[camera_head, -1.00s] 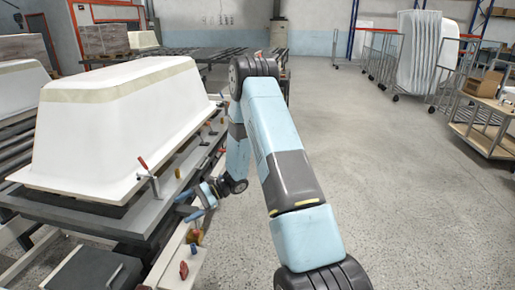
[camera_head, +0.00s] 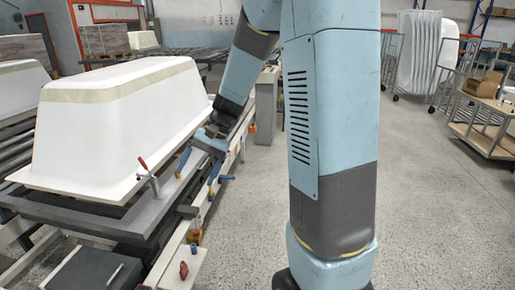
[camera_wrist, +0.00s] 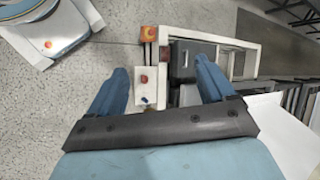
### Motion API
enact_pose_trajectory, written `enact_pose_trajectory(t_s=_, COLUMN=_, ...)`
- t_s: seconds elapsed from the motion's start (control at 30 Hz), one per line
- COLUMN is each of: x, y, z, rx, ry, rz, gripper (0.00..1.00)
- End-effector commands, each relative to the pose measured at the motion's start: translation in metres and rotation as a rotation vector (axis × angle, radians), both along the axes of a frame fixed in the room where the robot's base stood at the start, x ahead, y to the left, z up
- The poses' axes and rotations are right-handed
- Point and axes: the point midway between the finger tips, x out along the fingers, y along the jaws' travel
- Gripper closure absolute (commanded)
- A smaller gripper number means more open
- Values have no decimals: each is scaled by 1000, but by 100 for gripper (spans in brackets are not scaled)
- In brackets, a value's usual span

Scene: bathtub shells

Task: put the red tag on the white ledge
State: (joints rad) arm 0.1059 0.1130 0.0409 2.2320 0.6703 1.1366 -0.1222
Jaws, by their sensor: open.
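A small red piece, apparently the red tag (camera_head: 183,270), lies on a small white plate (camera_head: 187,281) at the bottom of the head view. It also shows in the wrist view (camera_wrist: 143,78), between and beyond my fingertips. A small blue piece (camera_head: 193,248) is beside it. A long pale rail (camera_head: 172,246) runs along the bench; I cannot tell whether the plate or this rail is the white ledge. My gripper (camera_head: 199,168) is open and empty, fingers pointing down, above the bench edge and farther back than the red piece.
A large white tub shell (camera_head: 120,120) stands on the bench to the left. A red-handled clamp (camera_head: 147,172) rises at its near corner. Open floor (camera_head: 430,220) lies to the right, with a wooden-shelved cart (camera_head: 485,120).

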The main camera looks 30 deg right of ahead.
Motion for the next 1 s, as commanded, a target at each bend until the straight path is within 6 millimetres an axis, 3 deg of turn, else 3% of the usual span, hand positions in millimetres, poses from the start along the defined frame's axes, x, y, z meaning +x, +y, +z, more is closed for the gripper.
enact_pose_trajectory(t_s=0.4, x=-72, y=-31, z=65, rx=-261, ry=-278, rz=104, gripper=18)
enact_pose_trajectory(t_s=1.0, x=-166, y=-82, z=122, rx=-605, ry=-679, rz=174, gripper=18)
